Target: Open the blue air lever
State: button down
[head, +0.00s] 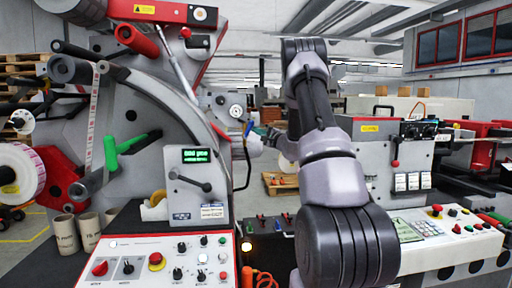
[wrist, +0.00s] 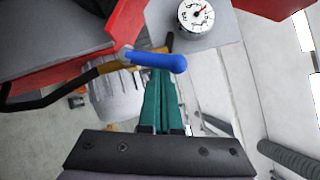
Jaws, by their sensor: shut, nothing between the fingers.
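The blue air lever (wrist: 157,61) shows in the wrist view as a short rounded blue handle lying roughly level across the picture. Its left end joins a fitting by the red machine part. In the head view it is a small blue piece (head: 248,128) at the machine's right side. My gripper (wrist: 166,70) has long green fingers that are shut and empty. In the wrist view the lever crosses in front of the fingers near their tips. I cannot tell whether they touch. In the head view my arm partly hides the area around the gripper.
A round pressure gauge (wrist: 196,15) sits on a grey plate just above and right of the lever. A dark hose (wrist: 50,97) and a pale cylindrical bowl (wrist: 117,95) are to its left. The control panel (head: 160,262) stands at the front left of the head view.

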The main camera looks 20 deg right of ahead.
jog(key=n+g, duration=0.1)
jog(key=a+r+n, duration=0.1)
jog(key=n, duration=0.1)
jog(key=shift+w+a+r+g, duration=0.15)
jog(key=shift+w+r+g, duration=0.05)
jog(key=shift+g, duration=0.2)
jog(key=shift+a+r, duration=0.1)
jog(key=shift+a, duration=0.05)
dwell(0.4)
